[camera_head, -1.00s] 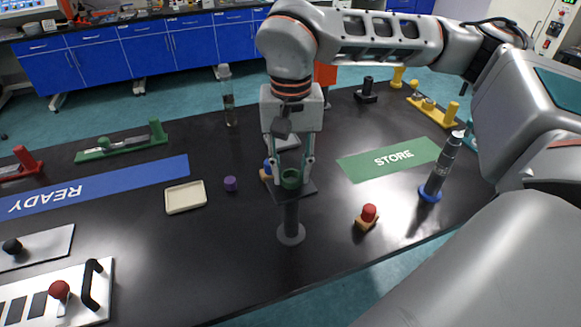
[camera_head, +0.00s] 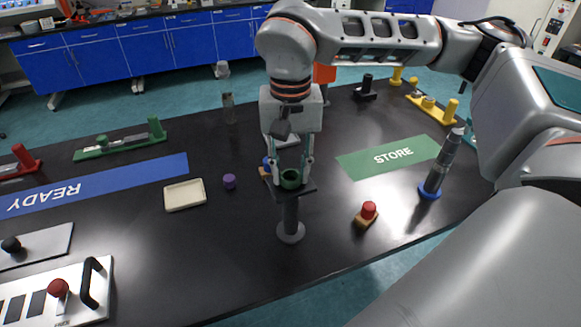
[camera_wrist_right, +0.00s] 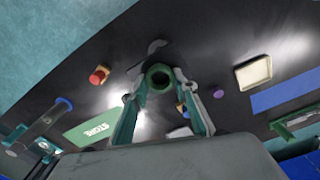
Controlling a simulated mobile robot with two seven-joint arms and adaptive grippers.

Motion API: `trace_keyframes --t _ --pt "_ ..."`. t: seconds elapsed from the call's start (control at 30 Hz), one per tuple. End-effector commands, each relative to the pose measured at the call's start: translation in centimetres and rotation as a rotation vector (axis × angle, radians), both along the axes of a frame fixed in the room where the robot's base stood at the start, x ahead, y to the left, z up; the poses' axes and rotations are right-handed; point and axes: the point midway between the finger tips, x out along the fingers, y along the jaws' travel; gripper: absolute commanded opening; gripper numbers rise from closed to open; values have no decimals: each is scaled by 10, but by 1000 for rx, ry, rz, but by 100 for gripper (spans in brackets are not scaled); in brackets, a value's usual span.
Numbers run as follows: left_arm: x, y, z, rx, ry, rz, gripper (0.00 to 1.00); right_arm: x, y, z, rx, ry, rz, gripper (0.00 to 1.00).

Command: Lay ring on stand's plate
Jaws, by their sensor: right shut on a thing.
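A dark green ring (camera_head: 290,179) is at the plate (camera_head: 306,187) of the grey stand (camera_head: 290,217), near the middle of the table. My right gripper (camera_head: 291,173) comes down from above and is shut on the ring, with a fingertip on either side. In the right wrist view the ring (camera_wrist_right: 159,77) sits between the two fingertips, its hole open toward the camera. The ring is at plate height; I cannot tell whether it rests on the plate or is just above it. My left gripper is not in view.
A cream tray (camera_head: 185,195) and a purple piece (camera_head: 229,181) are to the left. A red button on a wooden base (camera_head: 367,214) and a dark cylinder with a blue base (camera_head: 440,168) stand to the right. A blue-capped item (camera_head: 266,168) is close behind the stand.

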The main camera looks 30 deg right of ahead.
Motion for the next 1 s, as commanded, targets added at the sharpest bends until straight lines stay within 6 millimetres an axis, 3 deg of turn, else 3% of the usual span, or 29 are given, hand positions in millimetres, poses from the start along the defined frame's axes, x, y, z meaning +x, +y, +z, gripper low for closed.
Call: trace_keyframes --t 0.1,0.2,0.67,1.0 --pt "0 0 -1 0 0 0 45 0 0 -2 0 0 0 20" --pt "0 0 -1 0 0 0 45 0 0 -2 0 0 0 48" --pt "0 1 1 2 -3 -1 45 1 0 6 -1 -3 0 48" --pt "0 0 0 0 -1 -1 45 2 0 71 0 -7 -1 48"
